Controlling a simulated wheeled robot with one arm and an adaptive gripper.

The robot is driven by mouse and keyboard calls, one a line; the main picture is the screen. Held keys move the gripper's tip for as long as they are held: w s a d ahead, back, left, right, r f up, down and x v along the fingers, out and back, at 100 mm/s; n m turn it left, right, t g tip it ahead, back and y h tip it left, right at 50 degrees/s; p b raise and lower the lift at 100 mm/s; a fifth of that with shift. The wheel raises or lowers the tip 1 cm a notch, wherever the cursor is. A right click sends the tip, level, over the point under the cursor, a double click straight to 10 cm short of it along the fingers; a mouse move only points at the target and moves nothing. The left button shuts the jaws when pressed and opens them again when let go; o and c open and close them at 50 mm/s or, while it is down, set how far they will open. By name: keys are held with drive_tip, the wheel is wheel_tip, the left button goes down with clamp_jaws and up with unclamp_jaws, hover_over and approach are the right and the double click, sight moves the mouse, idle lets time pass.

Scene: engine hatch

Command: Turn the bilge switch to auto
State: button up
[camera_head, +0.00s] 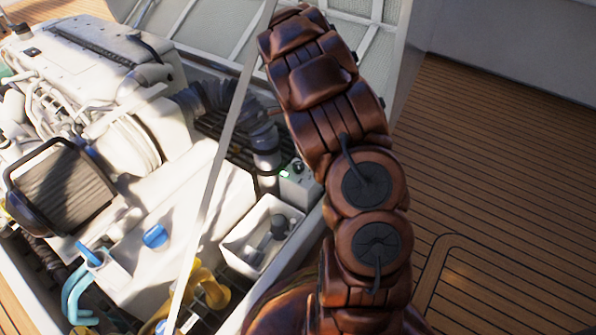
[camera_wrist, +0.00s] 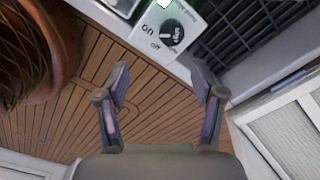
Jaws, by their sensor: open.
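The bilge switch is a black round knob (camera_wrist: 172,34) on a pale panel (camera_wrist: 190,22), at the top of the wrist view. I can read "on" and "off" on the panel's left side; the lettering by the knob is too blurred to read, and I cannot tell which setting the knob points to. In the head view the small switch box (camera_head: 298,186) sits at the hatch's right edge, left of my arm. My gripper (camera_wrist: 162,86) is open and empty, its fingers below the knob in the picture and apart from it. In the head view my gripper does not show.
A white engine (camera_head: 90,70) fills the left of the hatch. A thin pale strut (camera_head: 215,190) crosses in front of it. A white open-topped box (camera_head: 240,262) stands near the switch box. A dark grille (camera_wrist: 250,35) lies right of the panel. Wooden deck (camera_head: 500,190) at right is clear.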

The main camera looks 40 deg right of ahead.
sight(299, 165)
drive_tip(key=shift+m, duration=0.6)
drive_tip(key=f, duration=0.1)
drive_tip(key=w+d+f, duration=0.1)
drive_tip(key=f+b, duration=0.1)
drive_tip(key=f, duration=0.1)
drive_tip(key=shift+w+d, duration=0.15)
drive_tip(key=shift+w, duration=0.05)
wheel_tip(299, 165, down, 8)
drive_tip(key=b, duration=0.3)
drive_tip(key=shift+r, duration=0.25)
drive_tip(key=shift+r, duration=0.1)
drive_tip(key=c, duration=1.2)
